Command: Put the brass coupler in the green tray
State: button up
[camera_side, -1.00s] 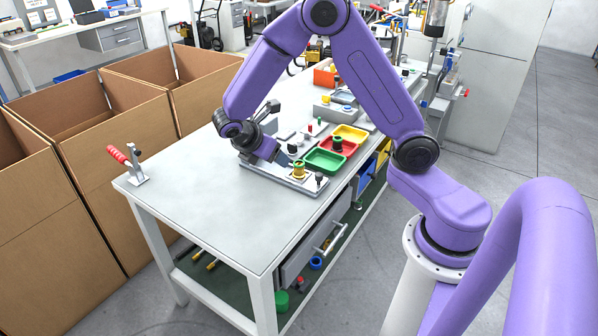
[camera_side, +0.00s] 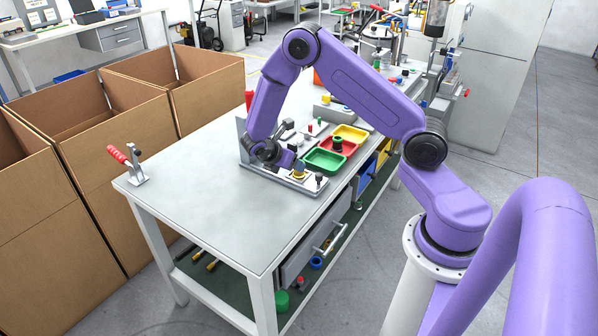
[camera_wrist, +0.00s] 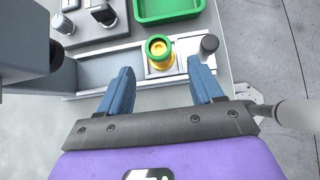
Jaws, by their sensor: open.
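The brass coupler (camera_wrist: 159,60) stands upright on a light plate in the wrist view, yellow-brass with a green ring on top. In the side view the coupler (camera_side: 299,172) is partly hidden by my gripper (camera_side: 287,163). In the wrist view my gripper (camera_wrist: 161,68) is open, with its two blue fingers apart and the coupler ahead, between the lines of the fingers. I see no contact with it. The green tray (camera_side: 312,167) lies just beyond the coupler in the side view, and its edge shows at the top of the wrist view (camera_wrist: 170,18).
A dark-topped post (camera_wrist: 209,45) stands close right of the coupler. A red tray (camera_side: 349,150) holding a dark green-ringed part and a yellow tray (camera_side: 360,131) lie behind the green one. A red-handled clamp (camera_side: 132,165) stands at the left; the near tabletop is clear.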

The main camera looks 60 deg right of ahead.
jog(key=shift+x, duration=2.85)
jog(key=shift+d+r, duration=0.1)
jog(key=shift+d, duration=0.05)
jog(key=shift+c, duration=0.4)
